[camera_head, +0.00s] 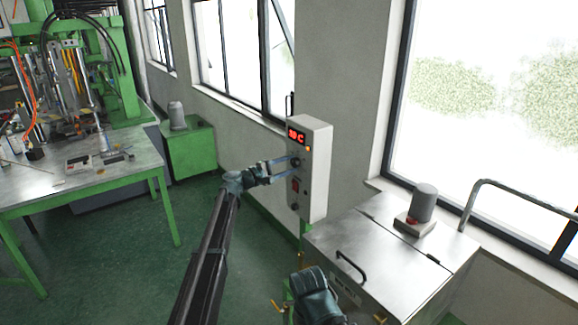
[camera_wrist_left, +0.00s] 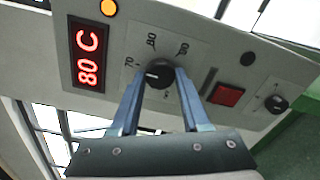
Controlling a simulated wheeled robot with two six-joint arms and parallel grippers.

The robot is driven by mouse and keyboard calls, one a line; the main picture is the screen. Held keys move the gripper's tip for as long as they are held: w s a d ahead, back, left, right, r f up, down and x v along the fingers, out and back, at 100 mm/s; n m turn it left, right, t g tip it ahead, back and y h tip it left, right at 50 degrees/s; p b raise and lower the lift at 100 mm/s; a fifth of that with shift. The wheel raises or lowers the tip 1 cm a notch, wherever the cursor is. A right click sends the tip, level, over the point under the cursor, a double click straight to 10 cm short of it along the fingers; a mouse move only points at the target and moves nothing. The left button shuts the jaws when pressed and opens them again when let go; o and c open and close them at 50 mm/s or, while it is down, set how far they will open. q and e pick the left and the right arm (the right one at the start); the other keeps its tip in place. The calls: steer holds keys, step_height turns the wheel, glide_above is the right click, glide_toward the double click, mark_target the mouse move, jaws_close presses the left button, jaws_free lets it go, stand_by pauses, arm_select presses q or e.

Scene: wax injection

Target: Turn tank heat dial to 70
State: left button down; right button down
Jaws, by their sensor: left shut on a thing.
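The tank heat dial (camera_wrist_left: 158,73) is a round black knob with a white mark, on the face of a light control box (camera_head: 318,165). Printed numbers, one of them 70, stand around it in the left wrist view. The white mark lies on the knob's left side in that view; I cannot tell its exact setting. My left gripper (camera_head: 283,167), also in the left wrist view (camera_wrist_left: 157,82), is shut on the dial, one finger on each side. The red display (camera_wrist_left: 88,55) reads 80 C. My right gripper's fingers are not in view.
A red switch (camera_wrist_left: 226,95) and a smaller black knob (camera_wrist_left: 276,104) sit on the same panel, and an orange lamp (camera_wrist_left: 108,8) is beside the display. A metal tank (camera_head: 385,255) with a lid handle stands below right. A metal-topped table (camera_head: 110,178) stands at left.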

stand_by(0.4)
arm_select(q)
steer(key=shift+c, duration=1.9)
jaws_free()
steer(key=v, duration=1.4)
